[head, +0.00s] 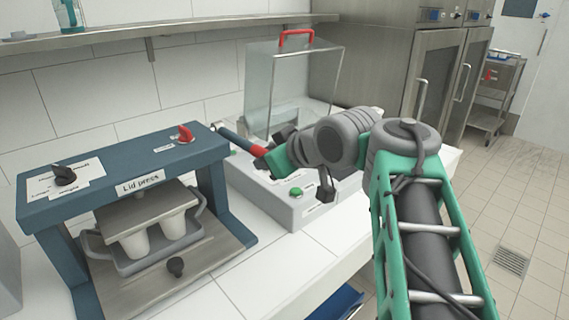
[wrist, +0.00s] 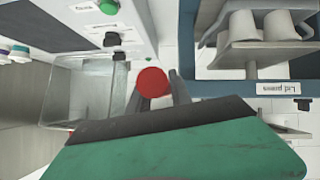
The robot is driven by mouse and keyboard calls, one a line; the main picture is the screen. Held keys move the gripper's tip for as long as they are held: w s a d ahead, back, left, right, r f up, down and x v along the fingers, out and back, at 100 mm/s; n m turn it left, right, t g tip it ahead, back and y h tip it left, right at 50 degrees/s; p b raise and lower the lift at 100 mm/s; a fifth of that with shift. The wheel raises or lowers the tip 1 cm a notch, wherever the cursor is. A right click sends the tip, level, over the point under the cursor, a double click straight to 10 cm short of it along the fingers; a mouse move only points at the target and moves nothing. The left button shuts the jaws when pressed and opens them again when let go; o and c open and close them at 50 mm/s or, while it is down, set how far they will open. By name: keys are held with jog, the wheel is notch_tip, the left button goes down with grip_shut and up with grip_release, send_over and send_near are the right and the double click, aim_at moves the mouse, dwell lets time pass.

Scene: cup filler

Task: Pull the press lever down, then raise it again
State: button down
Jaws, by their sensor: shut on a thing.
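The lid press (head: 140,183) is a dark blue frame at the left of the head view. Its lever (head: 238,139) is a dark bar with a red grip, sticking out from the press's right side and sloping slightly down in the picture. My gripper (head: 264,152) is shut on the lever's red grip. In the wrist view the round red end of the lever (wrist: 153,82) sits between the fingers of my gripper (wrist: 158,88). The fingers partly hide the grip.
White cups (head: 152,238) stand in a grey tray under the press plate. A grey machine with a green button (head: 296,191) and a clear cover with a red handle (head: 297,38) stands right of the press. A shelf (head: 150,37) runs along the wall.

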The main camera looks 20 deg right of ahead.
jog(key=shift+f, duration=0.15)
jog(key=c, duration=1.2)
grip_release()
jog(key=shift+o, duration=0.2)
